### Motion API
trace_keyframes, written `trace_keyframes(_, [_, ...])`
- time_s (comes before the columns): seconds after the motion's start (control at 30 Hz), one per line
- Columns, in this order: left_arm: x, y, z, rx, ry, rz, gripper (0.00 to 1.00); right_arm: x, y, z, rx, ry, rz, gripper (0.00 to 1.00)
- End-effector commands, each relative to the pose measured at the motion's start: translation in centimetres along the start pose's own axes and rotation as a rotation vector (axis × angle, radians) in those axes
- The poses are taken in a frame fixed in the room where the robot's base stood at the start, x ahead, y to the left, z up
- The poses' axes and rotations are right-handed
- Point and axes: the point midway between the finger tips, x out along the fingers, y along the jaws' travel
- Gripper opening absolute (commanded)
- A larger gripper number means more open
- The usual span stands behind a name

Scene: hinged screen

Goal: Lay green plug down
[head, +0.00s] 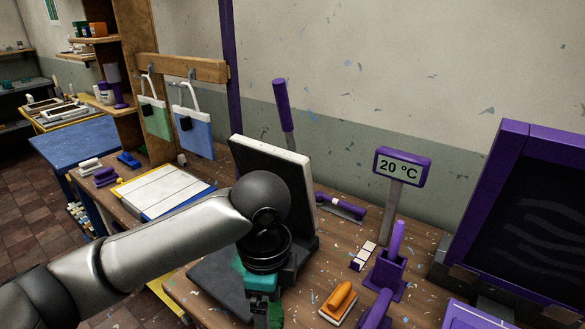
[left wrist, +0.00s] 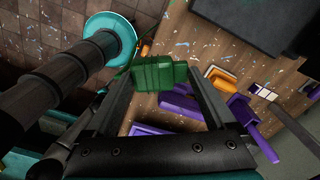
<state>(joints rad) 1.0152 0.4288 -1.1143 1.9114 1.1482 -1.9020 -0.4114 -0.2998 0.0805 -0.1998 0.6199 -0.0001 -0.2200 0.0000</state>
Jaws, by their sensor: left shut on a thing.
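The green plug (left wrist: 158,75) is a dark green ribbed block between the fingers of my left gripper (left wrist: 160,82) in the left wrist view. The gripper is shut on it. In the head view my left gripper (head: 266,302) is at the table's front edge, and my arm hides part of it. Only a bit of green shows there, low beside the fingers. I cannot tell whether the plug touches the table. My right gripper is not in view.
An orange-handled block (head: 339,302) and a purple stand (head: 386,272) are right of the gripper. A raised white-edged panel (head: 272,172) with a purple handle stands behind it. A purple-framed dark screen (head: 525,205) is at the right. Bare wood lies between some tools.

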Motion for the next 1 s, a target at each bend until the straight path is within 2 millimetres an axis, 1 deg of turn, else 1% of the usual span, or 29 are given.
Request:
trace_keyframes(0.03, [0.6, 0.0, 0.8, -0.085, 0.000, -0.002, 0.24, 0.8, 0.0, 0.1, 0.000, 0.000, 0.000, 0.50])
trace_keyframes(0.37, [1.8, 0.9, 4.8, -0.648, 0.002, -0.001, 0.24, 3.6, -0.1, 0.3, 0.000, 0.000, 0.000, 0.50])
trace_keyframes(0.7, [2.9, 2.3, 8.6, -1.226, 0.001, -0.004, 0.24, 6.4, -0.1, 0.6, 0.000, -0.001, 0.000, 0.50])
trace_keyframes(0.9, [3.3, 3.2, 10.3, -1.512, 0.002, -0.007, 0.24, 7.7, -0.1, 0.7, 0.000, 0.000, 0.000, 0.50])
trace_keyframes(1.0, [3.4, 3.5, 10.8, -1.610, 0.001, -0.007, 0.24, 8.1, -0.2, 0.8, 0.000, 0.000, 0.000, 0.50])
